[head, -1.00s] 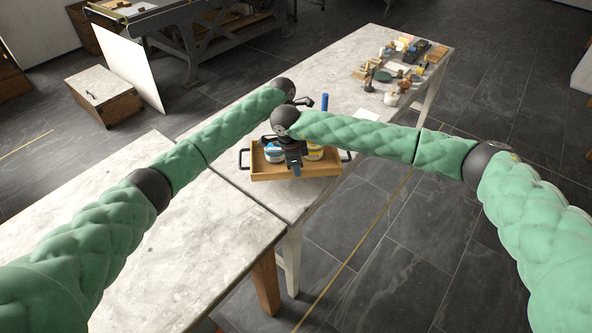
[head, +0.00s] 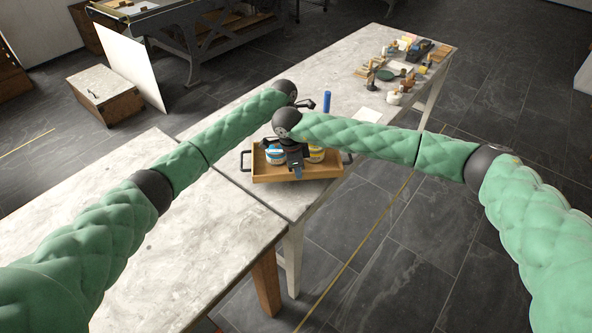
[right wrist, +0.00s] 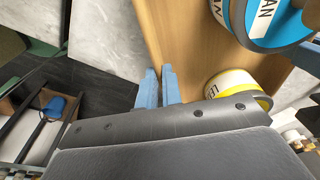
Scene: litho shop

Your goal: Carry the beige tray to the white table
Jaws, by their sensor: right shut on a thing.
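The beige tray (head: 270,173) is a shallow wooden box with black handles at both ends. It is at the near end of the long pale-topped table with white legs (head: 235,185); I cannot tell whether it rests or hangs just above. It holds a blue-and-white tub (head: 275,154) and a yellow-and-white tub (head: 317,154), both partly hidden. My right gripper (head: 298,172) is shut on the tray's near wall; its blue fingertips (right wrist: 157,88) pinch the rim in the right wrist view. My left gripper (head: 308,104) is small and partly hidden behind the right arm, beyond the tray.
A second pale-topped table with brown legs (head: 130,240) stands close at the near left. Several small tools and bottles (head: 395,75) crowd the far end. Dark floor is open at right.

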